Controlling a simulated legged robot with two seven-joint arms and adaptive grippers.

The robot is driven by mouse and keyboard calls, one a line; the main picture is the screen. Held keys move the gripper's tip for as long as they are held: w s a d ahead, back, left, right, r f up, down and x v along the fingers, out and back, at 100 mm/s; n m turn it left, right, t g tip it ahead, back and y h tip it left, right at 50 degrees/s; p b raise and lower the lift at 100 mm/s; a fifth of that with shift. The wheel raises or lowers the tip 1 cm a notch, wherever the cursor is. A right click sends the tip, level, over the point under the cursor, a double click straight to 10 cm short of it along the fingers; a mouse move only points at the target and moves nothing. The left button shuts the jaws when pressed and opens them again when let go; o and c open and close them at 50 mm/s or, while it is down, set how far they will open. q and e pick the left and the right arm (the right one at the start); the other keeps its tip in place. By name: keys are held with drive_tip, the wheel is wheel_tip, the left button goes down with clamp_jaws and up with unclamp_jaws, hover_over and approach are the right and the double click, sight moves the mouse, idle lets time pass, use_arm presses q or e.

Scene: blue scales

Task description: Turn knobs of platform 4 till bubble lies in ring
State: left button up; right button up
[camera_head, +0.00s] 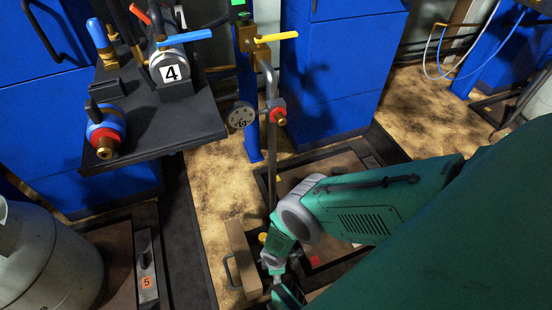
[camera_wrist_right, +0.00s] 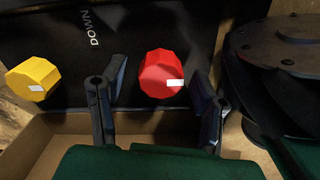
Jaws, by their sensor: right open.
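In the right wrist view a red faceted knob (camera_wrist_right: 160,72) with a white mark sits on a black panel (camera_wrist_right: 150,30) lettered "DOWN". A yellow faceted knob (camera_wrist_right: 33,78) is left of it, outside the fingers. My right gripper (camera_wrist_right: 158,100) is open, its fingers on either side of the red knob in the picture; contact cannot be told. In the head view my right gripper (camera_head: 286,293) is low over the floor platform, partly cut off by the bottom edge. A small yellow piece (camera_head: 263,238) shows by my wrist. No bubble or ring is visible. My left gripper is out of view.
A brown box-like edge (camera_wrist_right: 60,125) lies below the panel, and a dark round part (camera_wrist_right: 285,50) is close at right. In the head view a black shelf (camera_head: 180,125) carries valves labelled 4. A vertical pipe (camera_head: 271,150) stands near my arm. A plate marked 5 (camera_head: 148,282) is at left.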

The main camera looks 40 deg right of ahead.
drive_tip(key=shift+d, duration=0.1)
drive_tip(key=shift+c, duration=0.8)
drive_tip(key=c, duration=1)
